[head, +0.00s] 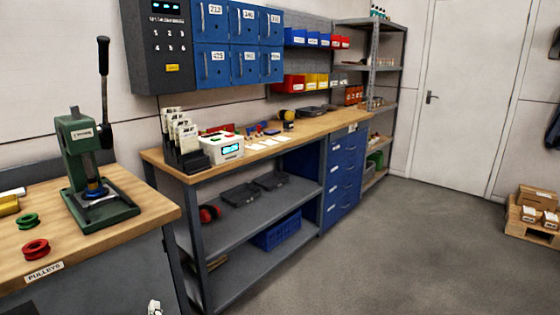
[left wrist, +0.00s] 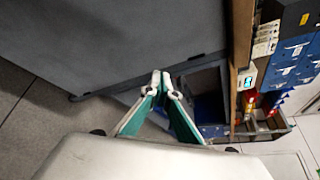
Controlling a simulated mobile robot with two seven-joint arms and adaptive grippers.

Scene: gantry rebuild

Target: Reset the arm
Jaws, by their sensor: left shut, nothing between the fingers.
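My left gripper (left wrist: 160,78) shows in the left wrist view with its green and white fingertips together and nothing between them. It hangs in free space before a grey bench panel (left wrist: 110,45). In the head view only a small white part of my left gripper (head: 154,307) shows at the bottom edge, below the near bench. My right gripper is not in either view.
The near wooden bench (head: 120,205) bears a green press (head: 95,180), a red pulley (head: 35,249) and a green pulley (head: 27,220). A long workbench (head: 155,157) with shelves stands beyond. Open grey floor (head: 410,240) lies to the right, with a pallet (head: 530,230) far right.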

